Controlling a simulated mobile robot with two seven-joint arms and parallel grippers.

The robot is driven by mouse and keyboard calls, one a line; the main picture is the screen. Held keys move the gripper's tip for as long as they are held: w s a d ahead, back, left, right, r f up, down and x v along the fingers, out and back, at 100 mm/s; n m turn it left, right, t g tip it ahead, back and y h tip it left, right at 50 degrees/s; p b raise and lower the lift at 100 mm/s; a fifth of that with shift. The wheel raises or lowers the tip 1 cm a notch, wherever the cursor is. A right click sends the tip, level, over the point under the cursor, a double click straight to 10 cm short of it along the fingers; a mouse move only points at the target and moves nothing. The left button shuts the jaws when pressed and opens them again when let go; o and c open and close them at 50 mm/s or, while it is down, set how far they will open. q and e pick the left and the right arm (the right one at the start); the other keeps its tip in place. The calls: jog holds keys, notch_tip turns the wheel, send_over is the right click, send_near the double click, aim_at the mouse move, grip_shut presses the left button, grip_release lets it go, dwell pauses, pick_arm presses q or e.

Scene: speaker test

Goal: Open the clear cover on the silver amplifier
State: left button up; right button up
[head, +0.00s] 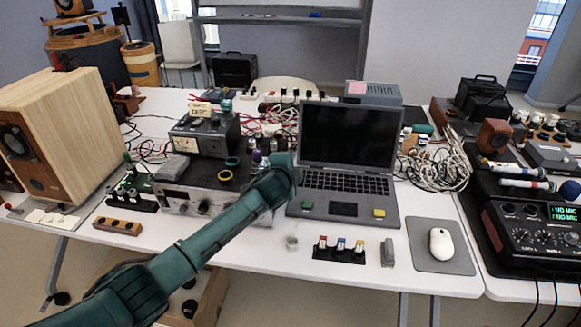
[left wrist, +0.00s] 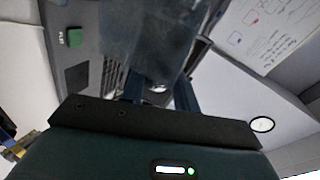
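The silver amplifier (head: 176,198) sits on the white table left of the laptop, its knobbed front facing me. My left arm crosses in front of its right end. The left gripper's wrist is beside the amplifier's right end and the laptop's left edge; its fingers are hidden in the head view. In the left wrist view, the two fingers of my left gripper (left wrist: 160,92) stand apart. A hazy see-through sheet (left wrist: 150,40) shows beyond them, possibly the clear cover; I cannot tell whether they touch it. I cannot make out the cover in the head view. My right gripper is out of view.
The open laptop (head: 345,150) stands close to the right of my gripper. A meter box (head: 205,135) stands behind, and a wooden speaker (head: 60,130) at left. A mouse (head: 440,243) and cables (head: 432,165) lie at right. The table's front strip is partly clear.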

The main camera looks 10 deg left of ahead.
pick_arm(q)
jog(key=shift+o, duration=1)
jog(key=shift+s, duration=0.1)
jog(key=v, duration=1.3)
jog(key=shift+p, duration=0.4)
jog(key=shift+a+r, duration=0.1)
